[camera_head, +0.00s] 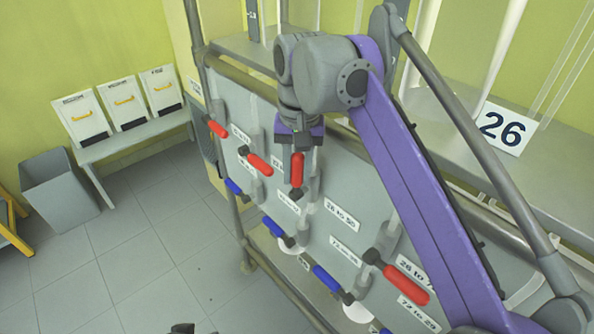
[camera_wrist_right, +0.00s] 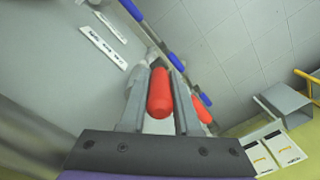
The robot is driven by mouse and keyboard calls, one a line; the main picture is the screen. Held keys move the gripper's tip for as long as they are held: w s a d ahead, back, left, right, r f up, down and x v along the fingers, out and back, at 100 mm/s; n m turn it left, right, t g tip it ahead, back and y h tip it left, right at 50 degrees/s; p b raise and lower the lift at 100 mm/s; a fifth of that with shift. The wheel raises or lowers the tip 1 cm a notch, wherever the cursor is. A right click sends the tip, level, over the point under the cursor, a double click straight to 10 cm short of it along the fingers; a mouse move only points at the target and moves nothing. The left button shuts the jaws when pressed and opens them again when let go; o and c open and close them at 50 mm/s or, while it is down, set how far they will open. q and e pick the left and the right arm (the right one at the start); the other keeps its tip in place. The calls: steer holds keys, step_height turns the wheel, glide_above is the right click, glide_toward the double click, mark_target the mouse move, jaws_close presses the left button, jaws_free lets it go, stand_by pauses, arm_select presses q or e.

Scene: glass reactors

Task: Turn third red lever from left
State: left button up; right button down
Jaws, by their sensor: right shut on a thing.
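The third red lever from the left (camera_head: 297,172) is on the grey sloping panel (camera_head: 350,185). It stands nearly upright in the head view, while the other red levers lie slanted. My right gripper (camera_head: 298,150) reaches down from above and is shut on this lever. In the right wrist view the red handle (camera_wrist_right: 160,93) sits between the two grey fingers of the gripper (camera_wrist_right: 160,105). The first red lever (camera_head: 217,128) and second red lever (camera_head: 260,164) are to its left. Another red lever (camera_head: 408,284) is to its lower right.
Blue levers (camera_head: 328,279) sit in a lower row on the panel, with white labels (camera_head: 343,216) between. A metal rail frames the panel. A bench with white boxes (camera_head: 122,103) and a grey bin (camera_head: 58,185) stand at left. The floor between is clear.

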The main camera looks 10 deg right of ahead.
mark_target(298, 196)
steer(key=shift+s+d, duration=0.1)
steer(key=shift+d, duration=0.05)
steer(key=t+y, duration=0.1)
steer(key=s+d+t+y+b, duration=0.1)
steer(key=t, duration=0.1)
steer(key=shift+s+f, duration=0.25)
steer(key=shift+f, duration=0.05)
steer(key=shift+s+d+f+t+y+b, duration=0.15)
steer(key=shift+s+d+f+t+y, duration=0.15)
steer(key=shift+t+y, duration=0.3)
steer(key=shift+s+d+f+t+y+b, duration=0.2)
steer(key=shift+s+t+y, duration=0.2)
steer(key=shift+t, duration=0.3)
